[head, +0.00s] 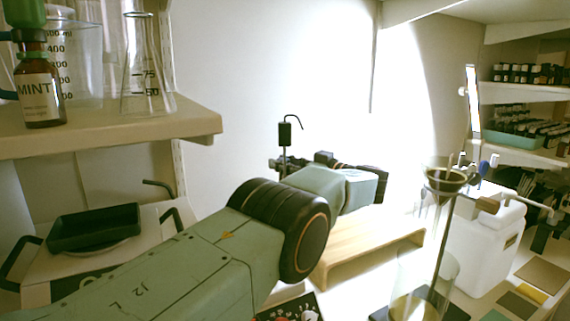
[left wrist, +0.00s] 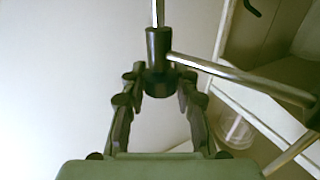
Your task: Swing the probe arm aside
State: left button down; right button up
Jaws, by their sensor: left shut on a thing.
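My left gripper (head: 284,164) is mostly hidden behind my own arm in the head view. In the left wrist view, its two fingers (left wrist: 159,88) are closed around the lower part of a black cylindrical piece (left wrist: 158,50). A metal rod rises from the top of this piece, and the probe arm, a shiny metal rod (left wrist: 240,78), runs from it to the lower right. In the head view, a black cylinder (head: 285,134) with a thin hooked wire stands upright above the gripper. My right gripper is in neither view.
A shelf (head: 120,128) with a mint bottle (head: 39,92) and a conical flask (head: 146,75) is at left. Below it is a dark green tray (head: 93,227). A wooden stand (head: 365,254), a funnel (head: 446,178) and a white container (head: 478,250) are at right.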

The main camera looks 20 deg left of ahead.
pick_arm(q)
jog(key=c, duration=1.4)
grip_release()
jog(key=shift+a+r, duration=0.1)
jog(key=shift+a, duration=0.05)
jog(key=o, duration=0.4)
jog(key=v, duration=0.7)
jog(key=shift+d, duration=0.3)
